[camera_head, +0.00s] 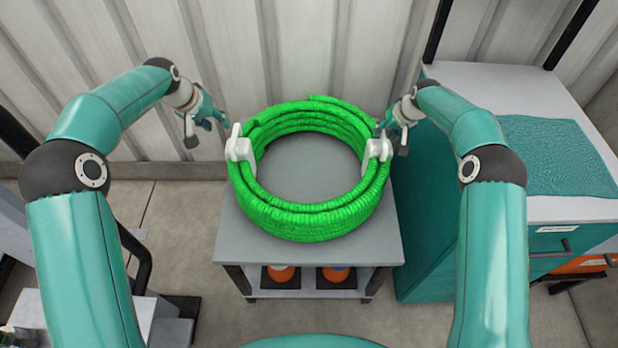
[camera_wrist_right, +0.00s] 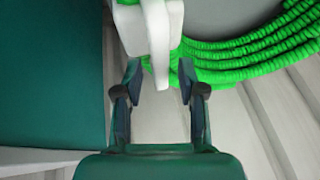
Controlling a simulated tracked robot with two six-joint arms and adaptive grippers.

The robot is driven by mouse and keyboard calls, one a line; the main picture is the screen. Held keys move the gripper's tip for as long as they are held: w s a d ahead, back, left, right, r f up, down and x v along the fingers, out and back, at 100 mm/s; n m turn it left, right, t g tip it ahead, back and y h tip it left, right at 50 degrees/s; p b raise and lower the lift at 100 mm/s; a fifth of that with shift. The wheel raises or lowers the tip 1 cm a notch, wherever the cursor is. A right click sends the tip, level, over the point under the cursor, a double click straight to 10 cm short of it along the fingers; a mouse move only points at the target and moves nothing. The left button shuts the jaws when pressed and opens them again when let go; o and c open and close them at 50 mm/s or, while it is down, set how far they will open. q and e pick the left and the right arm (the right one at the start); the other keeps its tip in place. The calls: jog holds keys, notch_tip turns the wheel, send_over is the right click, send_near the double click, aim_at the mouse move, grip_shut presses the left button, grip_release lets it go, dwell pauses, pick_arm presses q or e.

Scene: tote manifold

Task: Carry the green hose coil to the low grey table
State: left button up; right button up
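The green hose coil (camera_head: 312,215) lies flat on a grey table (camera_head: 300,248). White clips grip its left side (camera_head: 240,150) and right side (camera_head: 378,150). My left gripper (camera_head: 208,127) is open and empty, just left of the left clip and apart from it. My right gripper (camera_head: 392,132) is at the right clip. In the right wrist view, my right gripper (camera_wrist_right: 160,82) is open, with the tab of the white clip (camera_wrist_right: 158,55) between its fingertips and gaps on both sides. Part of the coil (camera_wrist_right: 240,55) shows beyond.
The grey table has a lower shelf with orange-based items (camera_head: 282,272). A teal cabinet (camera_head: 440,200) with a grey top and a teal mat (camera_head: 555,155) stands close on the right. A ribbed wall (camera_head: 320,50) is behind. Floor (camera_head: 180,235) shows left of the table.

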jog(key=v, duration=0.9)
jog(key=shift+s+r, duration=0.15)
jog(key=shift+r, duration=0.15)
